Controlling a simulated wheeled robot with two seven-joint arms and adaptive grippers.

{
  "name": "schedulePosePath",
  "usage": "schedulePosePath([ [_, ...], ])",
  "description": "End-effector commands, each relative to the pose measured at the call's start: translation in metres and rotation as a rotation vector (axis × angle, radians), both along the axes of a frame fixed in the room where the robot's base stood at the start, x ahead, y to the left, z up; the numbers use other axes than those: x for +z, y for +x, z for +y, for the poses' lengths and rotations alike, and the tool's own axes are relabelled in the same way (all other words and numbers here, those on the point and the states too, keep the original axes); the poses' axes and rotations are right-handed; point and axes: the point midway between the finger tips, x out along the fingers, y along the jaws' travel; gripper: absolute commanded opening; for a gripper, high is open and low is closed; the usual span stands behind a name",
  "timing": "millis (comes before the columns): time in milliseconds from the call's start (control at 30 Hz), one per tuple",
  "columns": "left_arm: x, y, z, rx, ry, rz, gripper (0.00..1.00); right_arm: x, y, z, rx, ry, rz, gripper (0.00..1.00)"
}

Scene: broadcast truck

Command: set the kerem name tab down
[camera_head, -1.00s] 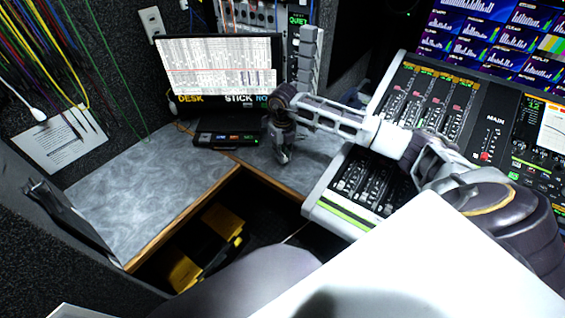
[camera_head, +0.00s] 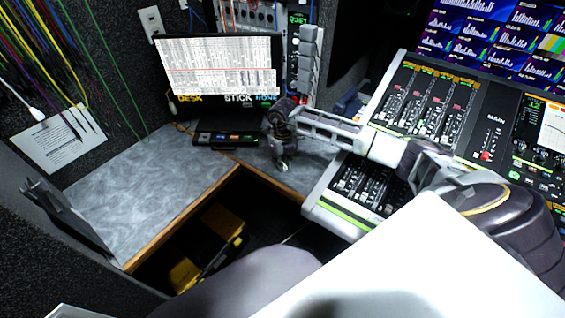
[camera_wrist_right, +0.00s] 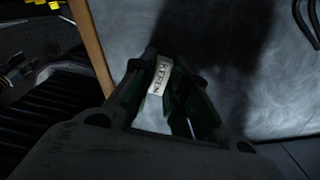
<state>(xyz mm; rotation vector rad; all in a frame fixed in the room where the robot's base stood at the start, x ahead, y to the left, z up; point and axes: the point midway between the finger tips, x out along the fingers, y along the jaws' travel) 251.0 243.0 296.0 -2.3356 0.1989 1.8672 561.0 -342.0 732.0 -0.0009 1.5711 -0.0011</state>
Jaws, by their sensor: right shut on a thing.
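The kerem name tab (camera_wrist_right: 160,76) is a small white strip with dark letters, seen in the right wrist view between the two fingertips of my right gripper (camera_wrist_right: 163,72). The gripper is shut on it. In the head view my right gripper (camera_head: 284,165) points down over the grey desk top (camera_head: 150,190), near the desk's inner wooden edge. I cannot tell whether the tab touches the desk. My left gripper is not in view.
A monitor (camera_head: 220,70) and a flat black device (camera_head: 225,138) stand at the back of the desk. A mixing console (camera_head: 345,195) rises close to the right of the gripper. The left part of the desk is clear. Yellow and black things (camera_head: 222,222) lie below the edge.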

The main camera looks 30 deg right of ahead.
Motion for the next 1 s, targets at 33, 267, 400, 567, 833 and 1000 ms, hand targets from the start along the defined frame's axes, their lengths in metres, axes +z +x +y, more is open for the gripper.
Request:
schedulePosePath([
  [33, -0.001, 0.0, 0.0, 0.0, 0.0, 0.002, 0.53, -0.001, 0.0, 0.0, 0.0, 0.0, 0.0, 0.03],
  [267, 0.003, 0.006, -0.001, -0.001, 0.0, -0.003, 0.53, -0.002, 0.0, 0.0, 0.0, 0.0, 0.0, 0.27],
  [400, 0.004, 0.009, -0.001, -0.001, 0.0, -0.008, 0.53, -0.002, 0.0, 0.0, 0.0, 0.0, 0.0, 0.38],
  [567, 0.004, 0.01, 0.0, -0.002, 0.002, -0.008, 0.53, -0.002, 0.0, 0.0, 0.0, 0.0, 0.0, 0.38],
  [833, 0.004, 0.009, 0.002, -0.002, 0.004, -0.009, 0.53, 0.0, 0.0, 0.0, 0.0, 0.0, 0.0, 0.38],
  [1000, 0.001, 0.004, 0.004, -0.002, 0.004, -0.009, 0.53, 0.011, 0.001, 0.0, 0.001, 0.0, -0.003, 0.38],
])
